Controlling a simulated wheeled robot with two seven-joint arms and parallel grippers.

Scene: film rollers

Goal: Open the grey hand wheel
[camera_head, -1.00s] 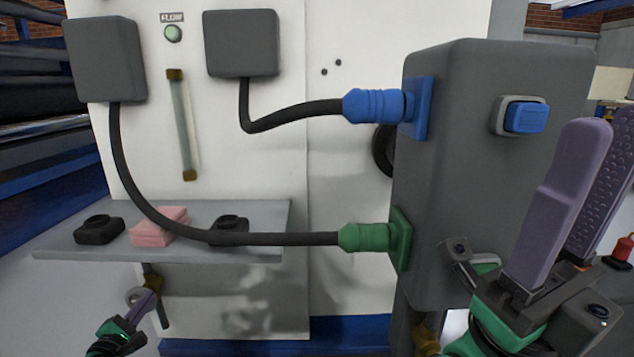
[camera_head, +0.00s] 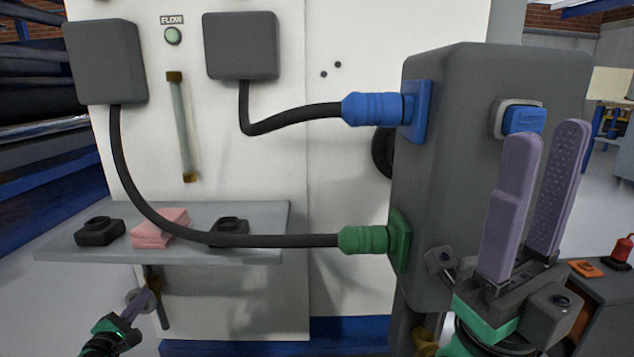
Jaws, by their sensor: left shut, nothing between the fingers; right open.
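My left gripper (camera_head: 146,293) is shut and empty. Its purple fingers overlap the wheel in the picture and hide part of it; I cannot tell whether they touch it. My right gripper (camera_head: 545,135) is open and empty, with its purple fingers pointing up in front of the grey box at the right.
The grey box (camera_head: 460,150) carries a blue plug (camera_head: 372,108), a green plug (camera_head: 364,239) and a blue switch (camera_head: 524,119). Black cables hang before the white panel (camera_head: 340,190).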

